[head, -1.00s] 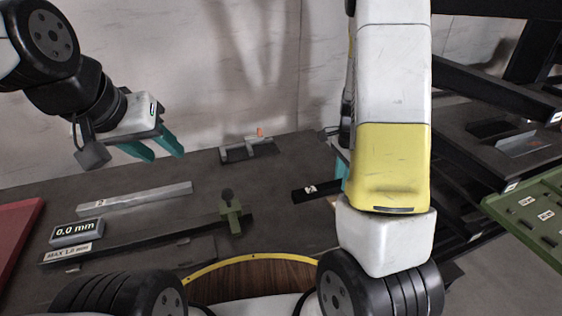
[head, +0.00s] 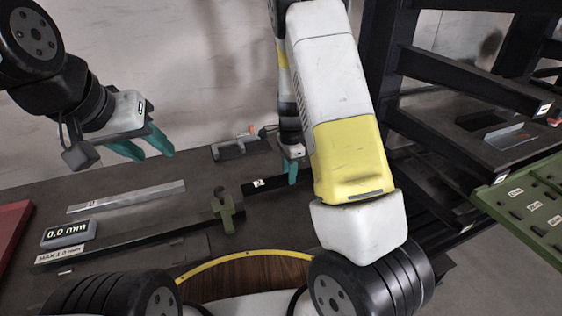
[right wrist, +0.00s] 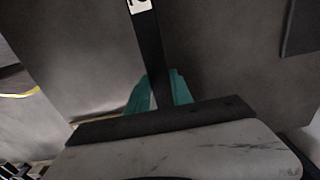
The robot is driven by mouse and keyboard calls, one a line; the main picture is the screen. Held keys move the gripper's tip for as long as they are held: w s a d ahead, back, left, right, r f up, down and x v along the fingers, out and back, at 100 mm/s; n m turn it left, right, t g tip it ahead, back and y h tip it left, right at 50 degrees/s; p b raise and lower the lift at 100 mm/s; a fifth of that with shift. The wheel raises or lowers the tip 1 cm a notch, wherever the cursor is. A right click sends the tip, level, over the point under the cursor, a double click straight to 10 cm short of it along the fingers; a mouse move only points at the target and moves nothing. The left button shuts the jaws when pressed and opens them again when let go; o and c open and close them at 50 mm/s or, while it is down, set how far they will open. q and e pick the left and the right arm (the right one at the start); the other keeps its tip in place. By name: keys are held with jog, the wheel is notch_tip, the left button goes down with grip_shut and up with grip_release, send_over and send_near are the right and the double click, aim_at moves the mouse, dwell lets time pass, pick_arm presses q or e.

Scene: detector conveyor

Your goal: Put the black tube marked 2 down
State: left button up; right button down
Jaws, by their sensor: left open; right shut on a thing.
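The black tube (head: 262,185) bears a white label; its mark is too small to read for sure in the head view and is cut off at the top of the right wrist view. My right gripper (head: 291,170) is shut on it, partly hidden behind my right arm. In the right wrist view the tube (right wrist: 150,50) runs between the teal fingers (right wrist: 158,93). The tube is over the dark table near the green clamp; I cannot tell whether it touches the table. My left gripper (head: 143,148) is open and empty, above the table's back left.
A grey bar (head: 130,196) lies at left, near a 0.0 mm display (head: 68,232). A dark rail (head: 130,240) carries a green clamp (head: 225,210). A grey fixture with an orange part (head: 236,148) stands behind. Black shelving (head: 450,140) and a green board (head: 530,205) are at right.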

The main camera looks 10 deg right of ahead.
jog(key=shift+f, duration=0.6)
jog(key=shift+f, duration=0.1)
jog(key=c, duration=1.1)
grip_release()
jog(key=s+r+n+t+y, duration=0.1)
jog(key=s+r+n, duration=0.15)
jog(key=r, duration=0.75)
jog(key=s+r+n+y, duration=0.1)
jog(key=s+r, duration=0.2)
jog(key=r, duration=0.7)
jog(key=s+r+n+t, duration=0.1)
jog(key=s+r+n, duration=0.2)
jog(key=s, duration=0.3)
jog(key=s+a+r+n+t, duration=0.1)
jog(key=s+r+n+t, duration=0.1)
jog(key=s+r+n, duration=0.2)
jog(key=s+r+n+t, duration=0.2)
jog(key=s+r+n, duration=0.2)
jog(key=s+n, duration=0.2)
jog(key=shift+s+a, duration=0.15)
jog(key=shift+s, duration=0.45)
jog(key=shift+s+a, duration=0.15)
jog(key=shift+s, duration=0.4)
